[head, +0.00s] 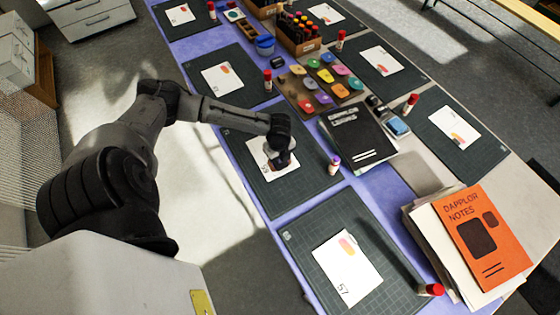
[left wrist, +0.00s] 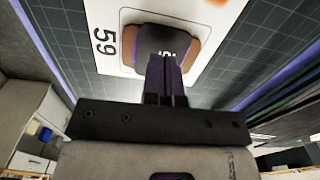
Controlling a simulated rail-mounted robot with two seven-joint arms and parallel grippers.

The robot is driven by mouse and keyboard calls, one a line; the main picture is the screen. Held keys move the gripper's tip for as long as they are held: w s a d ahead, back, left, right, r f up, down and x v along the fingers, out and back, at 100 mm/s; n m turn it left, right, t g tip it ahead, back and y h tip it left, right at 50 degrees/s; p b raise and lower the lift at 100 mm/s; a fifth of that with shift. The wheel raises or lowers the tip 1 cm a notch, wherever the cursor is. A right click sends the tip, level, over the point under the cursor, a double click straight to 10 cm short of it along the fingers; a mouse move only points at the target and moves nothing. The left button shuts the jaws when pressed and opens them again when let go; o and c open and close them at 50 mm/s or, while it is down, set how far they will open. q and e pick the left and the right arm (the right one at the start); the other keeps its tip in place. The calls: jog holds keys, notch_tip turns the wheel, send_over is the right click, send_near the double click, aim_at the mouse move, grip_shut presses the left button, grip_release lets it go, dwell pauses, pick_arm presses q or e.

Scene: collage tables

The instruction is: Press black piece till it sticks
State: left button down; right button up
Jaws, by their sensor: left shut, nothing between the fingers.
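A white card (head: 256,150) lies on a dark green cutting mat (head: 318,150) in the middle of the head view. In the left wrist view the card (left wrist: 108,68) bears the number 59 and a brown shape (left wrist: 127,45). A black piece (left wrist: 160,36) lies over the brown shape. My left gripper (head: 283,161) is over this card, pointing down. In the left wrist view its fingers (left wrist: 166,62) are shut and empty, with their tips at the black piece. Whether they touch it is hard to tell. The gripper hides the black piece in the head view.
A glue stick (head: 334,164) stands right of the card on the same mat. A black booklet (head: 358,134) lies beyond it. Tray of coloured pieces (head: 290,92) is farther back. Papers with an orange notebook (head: 487,236) are at the right. Another mat with a card (head: 347,268) is nearer.

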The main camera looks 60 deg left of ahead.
pick_arm(q)
jog(key=shift+f, duration=0.55)
dwell(0.4)
notch_tip(320, 180, up, 3)
jog(key=p, duration=0.3)
jog(key=shift+r+p, duration=0.2)
jog(key=shift+p, duration=0.15)
notch_tip(320, 180, up, 4)
jog(key=p, duration=0.4)
jog(key=shift+f, duration=0.1)
jog(key=shift+f, duration=0.1)
dwell(0.5)
